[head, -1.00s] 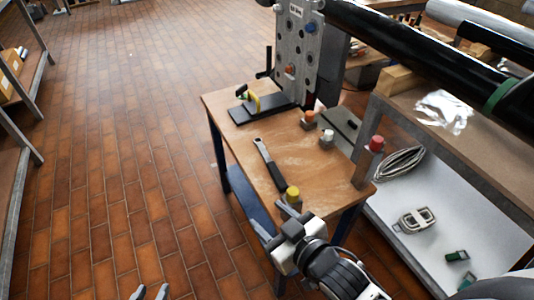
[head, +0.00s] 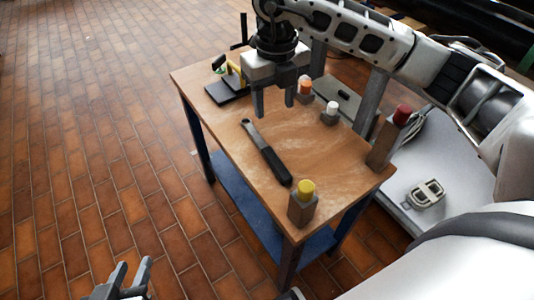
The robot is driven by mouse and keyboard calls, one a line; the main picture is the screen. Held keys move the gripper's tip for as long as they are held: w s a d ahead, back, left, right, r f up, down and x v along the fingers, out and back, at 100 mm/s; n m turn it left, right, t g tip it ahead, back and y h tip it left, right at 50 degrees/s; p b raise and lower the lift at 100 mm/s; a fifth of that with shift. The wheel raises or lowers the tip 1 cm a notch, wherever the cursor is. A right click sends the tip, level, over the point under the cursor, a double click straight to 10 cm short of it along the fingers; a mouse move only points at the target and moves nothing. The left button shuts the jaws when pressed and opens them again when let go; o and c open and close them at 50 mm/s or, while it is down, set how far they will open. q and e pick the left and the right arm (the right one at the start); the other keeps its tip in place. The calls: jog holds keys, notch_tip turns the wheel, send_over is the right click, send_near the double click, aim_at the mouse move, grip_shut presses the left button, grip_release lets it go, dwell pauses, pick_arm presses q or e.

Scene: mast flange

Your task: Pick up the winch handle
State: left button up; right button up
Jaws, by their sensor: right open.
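The winch handle (head: 267,153) lies flat on the wooden table (head: 330,160). It has a silver shank towards the back and a black grip towards the front. My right gripper (head: 274,106) is open and empty, pointing down above the table. In the picture its fingertips are just beyond the silver end of the handle, apart from it. My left gripper (head: 132,276) is at the bottom left, away from the table, with its two fingers apart and nothing between them.
Blocks with a yellow top (head: 305,192), a white top (head: 331,108), an orange top (head: 304,88) and a red top (head: 402,115) stand along the table's right side. A black plate with a yellow-handled item (head: 234,73) lies at the back left. The floor to the left is clear.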

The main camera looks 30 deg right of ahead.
send_over(270, 154)
jog(key=f, duration=0.9)
jog(key=shift+s+d+f+b, duration=0.15)
jog(key=shift+d+f+b, duration=0.15)
jog(key=shift+d, duration=0.05)
jog(key=shift+a+f, duration=0.15)
jog(key=shift+f, duration=1.3)
jog(key=shift+a+f, duration=0.15)
jog(key=shift+f, duration=1.3)
grip_shut()
